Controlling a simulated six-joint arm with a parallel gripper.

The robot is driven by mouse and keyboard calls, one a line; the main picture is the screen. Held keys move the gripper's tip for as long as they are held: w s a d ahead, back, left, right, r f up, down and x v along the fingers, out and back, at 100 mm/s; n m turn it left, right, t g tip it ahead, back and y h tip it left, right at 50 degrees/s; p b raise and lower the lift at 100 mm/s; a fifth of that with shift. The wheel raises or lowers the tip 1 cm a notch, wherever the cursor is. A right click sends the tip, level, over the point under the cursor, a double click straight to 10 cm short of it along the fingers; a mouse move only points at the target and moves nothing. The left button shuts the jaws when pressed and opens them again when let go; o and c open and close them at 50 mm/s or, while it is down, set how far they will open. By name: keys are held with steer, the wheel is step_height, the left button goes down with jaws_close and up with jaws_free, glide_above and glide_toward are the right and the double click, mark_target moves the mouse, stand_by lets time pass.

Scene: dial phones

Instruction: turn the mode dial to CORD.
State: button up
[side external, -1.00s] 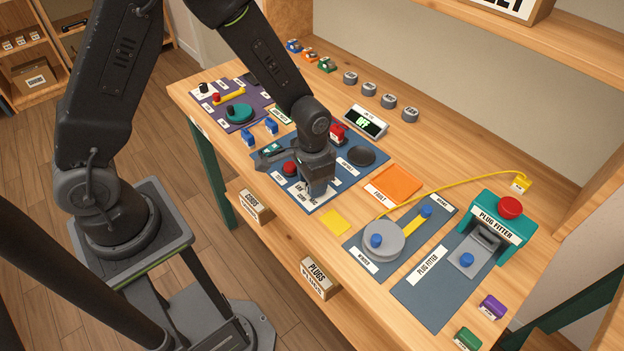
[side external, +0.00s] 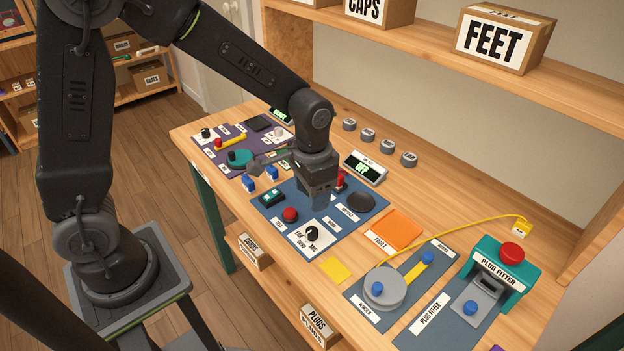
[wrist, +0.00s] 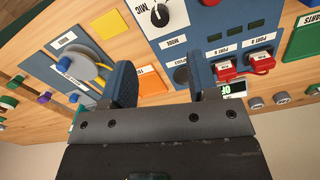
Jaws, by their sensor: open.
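The mode dial (side external: 312,233) is a black round knob on a white plate (side external: 305,246) lettered EAR, CORD and MIC, at the front of the blue test panel (side external: 335,222). I cannot tell for sure which label its pointer faces. In the wrist view the dial (wrist: 160,14) shows at the top edge, with a white mark on it and MIC beside it. My gripper (side external: 319,205) is open and empty above the panel, behind the dial and apart from it. In the wrist view the fingers (wrist: 161,82) stand wide, with the dial beyond their tips.
A red button (side external: 290,214) is left of the dial and a black round pad (side external: 361,202) behind it. Two red plugs (wrist: 225,70) sit by port labels on the panel. An OFF display (side external: 364,167) stands behind. The yellow pad (side external: 335,269) and orange tray (side external: 394,229) are nearby.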

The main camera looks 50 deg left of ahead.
steer(key=shift+r, duration=1.45)
steer(key=s+a+r+n+t, duration=0.1)
steer(key=s+a+r+t, duration=0.1)
steer(key=s+r, duration=0.4)
steer(key=s+a+r+n+t, duration=0.1)
steer(key=s+a+r+t, duration=0.2)
steer(key=s+r, duration=0.3)
steer(key=s, duration=0.3)
steer(key=shift+s+r+n+t, duration=0.15)
steer(key=shift+n+t, duration=0.15)
